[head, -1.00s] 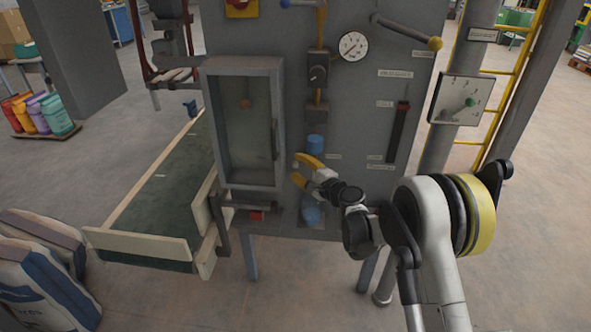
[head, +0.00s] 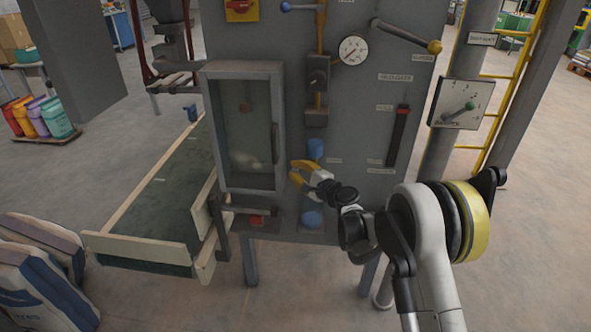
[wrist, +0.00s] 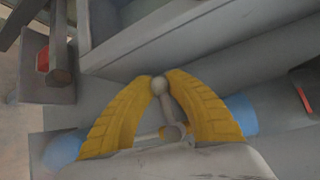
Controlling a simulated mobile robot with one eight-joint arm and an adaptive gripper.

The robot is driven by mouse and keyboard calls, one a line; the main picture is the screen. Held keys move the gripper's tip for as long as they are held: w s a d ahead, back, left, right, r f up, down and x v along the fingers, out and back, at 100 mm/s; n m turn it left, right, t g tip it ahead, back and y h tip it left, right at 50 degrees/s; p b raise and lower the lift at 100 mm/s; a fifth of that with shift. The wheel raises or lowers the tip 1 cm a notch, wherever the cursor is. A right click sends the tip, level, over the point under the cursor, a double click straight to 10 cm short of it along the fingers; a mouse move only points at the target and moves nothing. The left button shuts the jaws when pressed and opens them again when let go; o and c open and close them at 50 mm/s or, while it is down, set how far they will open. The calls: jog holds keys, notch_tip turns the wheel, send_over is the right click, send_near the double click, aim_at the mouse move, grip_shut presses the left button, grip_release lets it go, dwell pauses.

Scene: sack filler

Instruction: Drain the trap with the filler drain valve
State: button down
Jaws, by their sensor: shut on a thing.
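A small grey lever with a ball end (wrist: 160,85), likely the filler drain valve handle, stands between my yellow fingers in the wrist view. My gripper (head: 294,174) is shut on it, with the fingertips on both sides of the ball. In the head view the fingers hide the lever. A blue cylinder (head: 315,149) on the panel is just above my gripper, and a second blue part (head: 312,219) is below it. Blue parts also show on both sides of the fingers in the wrist view (wrist: 240,114). I cannot tell which part is the trap.
A glazed cabinet (head: 208,130) is close to the left of my gripper, with a red part (head: 256,221) below it. A conveyor (head: 150,215) runs at the left. The panel carries a gauge (head: 353,50) and a black slide lever (head: 398,138). Floor in front is mostly clear.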

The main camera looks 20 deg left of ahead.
jog(key=shift+d+f+n+g+h+p, duration=0.15)
jog(key=shift+f+n+g+h+p, duration=0.15)
jog(key=shift+f+n+h+p, duration=0.55)
jog(key=f+n+h, duration=0.1)
jog(key=h, duration=0.1)
jog(key=d+f+n+h, duration=0.1)
jog(key=n+h, duration=0.1)
jog(key=d+f+n+h, duration=0.1)
jog(key=h, duration=0.1)
jog(key=shift+w+d+f+n+h+p, duration=0.1)
jog(key=shift+w+d+n+h+p, duration=0.15)
jog(key=shift+w+p, duration=0.1)
jog(key=shift+w+d+f+n+h, duration=0.1)
jog(key=shift+d+f+n+h, duration=0.1)
jog(key=shift+d+n+h, duration=0.3)
jog(key=shift+w+d+f+n+h, duration=0.15)
jog(key=shift+d+n+h, duration=0.1)
jog(key=shift+h, duration=0.35)
jog(key=shift+d+f+n+h, duration=0.1)
jog(key=shift+d+n+h, duration=0.25)
jog(key=shift+d+h, duration=0.25)
jog(key=c, duration=1.2)
grip_release()
jog(key=shift+a, duration=0.1)
jog(key=shift+c, duration=0.2)
